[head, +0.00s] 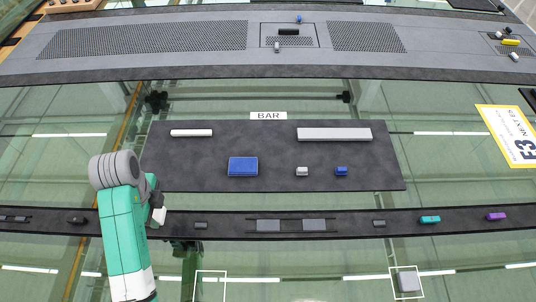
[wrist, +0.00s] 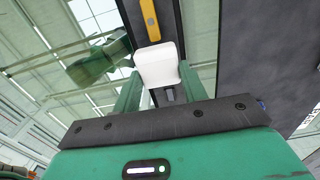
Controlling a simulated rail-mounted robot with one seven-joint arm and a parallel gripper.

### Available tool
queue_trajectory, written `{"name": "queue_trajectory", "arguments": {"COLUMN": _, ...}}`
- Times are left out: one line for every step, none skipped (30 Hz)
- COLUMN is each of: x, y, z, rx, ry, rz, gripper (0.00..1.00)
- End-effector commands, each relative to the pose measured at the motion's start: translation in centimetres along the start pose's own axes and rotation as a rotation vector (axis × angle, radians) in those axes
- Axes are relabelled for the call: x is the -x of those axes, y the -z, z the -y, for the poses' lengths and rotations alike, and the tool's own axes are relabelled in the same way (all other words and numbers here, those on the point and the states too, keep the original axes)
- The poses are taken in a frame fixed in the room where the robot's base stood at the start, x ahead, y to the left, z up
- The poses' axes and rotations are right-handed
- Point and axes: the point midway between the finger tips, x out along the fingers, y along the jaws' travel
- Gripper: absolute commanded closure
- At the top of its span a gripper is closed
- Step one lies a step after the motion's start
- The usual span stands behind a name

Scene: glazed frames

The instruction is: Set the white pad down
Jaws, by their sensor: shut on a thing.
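The white pad (wrist: 158,64) is a small block with rounded corners, held between the two green fingers of my gripper (wrist: 158,84) in the wrist view. In the head view the white pad (head: 159,216) shows as a small pale piece at my gripper (head: 156,203), left of the dark mat and near the dark strip. My gripper is shut on the pad. Glass and a dark strip show behind the pad in the wrist view. The height of the pad above the surface is hard to tell.
A dark mat (head: 270,182) marked BAR holds white bars, a blue block (head: 243,167) and small pieces. A dark strip (head: 350,225) carries several small parts. Below it, one white outline (head: 210,271) looks empty; another surrounds a grey pad (head: 408,281). Bare glass lies between them.

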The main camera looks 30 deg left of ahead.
Motion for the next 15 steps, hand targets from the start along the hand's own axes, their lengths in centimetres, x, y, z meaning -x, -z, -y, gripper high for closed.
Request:
{"name": "queue_trajectory", "arguments": {"x": 0.1, "y": 0.0, "z": 0.0, "rx": 0.000, "ry": 0.000, "rz": 0.000, "gripper": 0.79}}
{"name": "queue_trajectory", "arguments": {"x": 0.1, "y": 0.1, "z": 0.0, "rx": 0.000, "ry": 0.000, "rz": 0.000, "gripper": 0.79}}
{"name": "queue_trajectory", "arguments": {"x": 0.1, "y": 0.1, "z": 0.0, "rx": 0.000, "ry": 0.000, "rz": 0.000, "gripper": 0.79}}
{"name": "queue_trajectory", "arguments": {"x": 0.1, "y": 0.1, "z": 0.0, "rx": 0.000, "ry": 0.000, "rz": 0.000, "gripper": 0.79}}
{"name": "queue_trajectory", "arguments": {"x": 0.1, "y": 0.1, "z": 0.0, "rx": 0.000, "ry": 0.000, "rz": 0.000, "gripper": 0.79}}
{"name": "queue_trajectory", "arguments": {"x": 0.0, "y": 0.1, "z": 0.0, "rx": 0.000, "ry": 0.001, "rz": 0.000, "gripper": 0.79}}
{"name": "queue_trajectory", "arguments": {"x": -0.1, "y": 0.1, "z": 0.1, "rx": 0.000, "ry": 0.001, "rz": 0.000, "gripper": 0.79}}
{"name": "queue_trajectory", "arguments": {"x": -0.2, "y": 0.0, "z": 0.4, "rx": 0.000, "ry": 0.001, "rz": 0.001, "gripper": 0.79}}
{"name": "queue_trajectory", "arguments": {"x": -0.6, "y": -0.2, "z": 1.0, "rx": 0.000, "ry": 0.001, "rz": 0.003, "gripper": 0.79}}
{"name": "queue_trajectory", "arguments": {"x": -0.9, "y": -0.4, "z": 1.7, "rx": -0.001, "ry": 0.002, "rz": 0.004, "gripper": 0.79}}
{"name": "queue_trajectory", "arguments": {"x": -1.2, "y": -0.7, "z": 2.5, "rx": -0.001, "ry": 0.003, "rz": 0.004, "gripper": 0.79}}
{"name": "queue_trajectory", "arguments": {"x": -1.6, "y": -1.1, "z": 3.7, "rx": -0.001, "ry": 0.003, "rz": 0.004, "gripper": 0.79}}
{"name": "queue_trajectory", "arguments": {"x": -1.9, "y": -1.4, "z": 4.6, "rx": -0.001, "ry": 0.004, "rz": 0.004, "gripper": 0.79}}
{"name": "queue_trajectory", "arguments": {"x": -1.9, "y": -1.7, "z": 5.5, "rx": -0.001, "ry": 0.005, "rz": 0.002, "gripper": 0.79}}
{"name": "queue_trajectory", "arguments": {"x": -1.0, "y": -2.1, "z": 6.6, "rx": 0.000, "ry": 0.001, "rz": 0.002, "gripper": 0.79}}
